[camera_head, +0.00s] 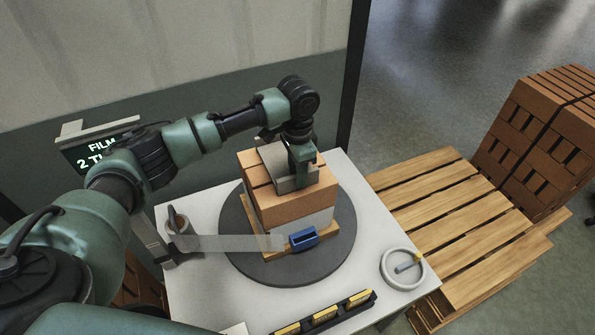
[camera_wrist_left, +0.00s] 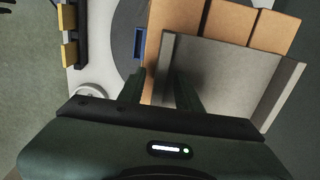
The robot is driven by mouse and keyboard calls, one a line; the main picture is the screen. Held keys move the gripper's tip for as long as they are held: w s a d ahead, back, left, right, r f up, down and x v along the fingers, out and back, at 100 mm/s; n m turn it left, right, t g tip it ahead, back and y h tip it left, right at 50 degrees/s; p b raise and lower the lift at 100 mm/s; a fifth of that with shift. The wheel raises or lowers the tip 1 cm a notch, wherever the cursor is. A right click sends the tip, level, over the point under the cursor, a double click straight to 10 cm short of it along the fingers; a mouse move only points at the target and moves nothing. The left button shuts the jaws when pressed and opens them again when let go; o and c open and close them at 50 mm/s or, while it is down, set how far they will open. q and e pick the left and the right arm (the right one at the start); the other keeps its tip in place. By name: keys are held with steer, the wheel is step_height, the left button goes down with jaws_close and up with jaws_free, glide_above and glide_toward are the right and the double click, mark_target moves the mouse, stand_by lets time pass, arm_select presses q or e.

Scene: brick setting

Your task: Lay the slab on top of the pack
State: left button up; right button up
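The pack (camera_head: 270,208) is a block of orange bricks, wrapped pale lower down, on a dark round turntable (camera_head: 262,270). The slab (camera_head: 272,158) is a grey plate over the top of the pack; whether it rests fully on it I cannot tell. In the left wrist view the slab (camera_wrist_left: 235,75) covers much of the brick tops (camera_wrist_left: 225,20). My left gripper (camera_head: 302,165) is over the pack at the slab. In the left wrist view its fingers (camera_wrist_left: 160,85) are apart, straddling the slab's left edge, with a gap visible between them. My right gripper is not in view.
A blue clip-like holder (camera_head: 304,238) sits at the pack's front. A film roll (camera_head: 178,220) stands left, its strip reaching the pack. A white ring (camera_head: 403,268) and a yellow-black rail (camera_head: 325,313) lie near the front. A wooden pallet (camera_head: 445,215) and stacked bricks (camera_head: 535,140) stand right.

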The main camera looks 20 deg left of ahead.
arm_select(q)
steer(key=shift+r, duration=0.1)
steer(key=shift+r, duration=0.2)
step_height(320, 180, up, 12)
steer(key=b, duration=0.4)
steer(key=shift+f, duration=0.2)
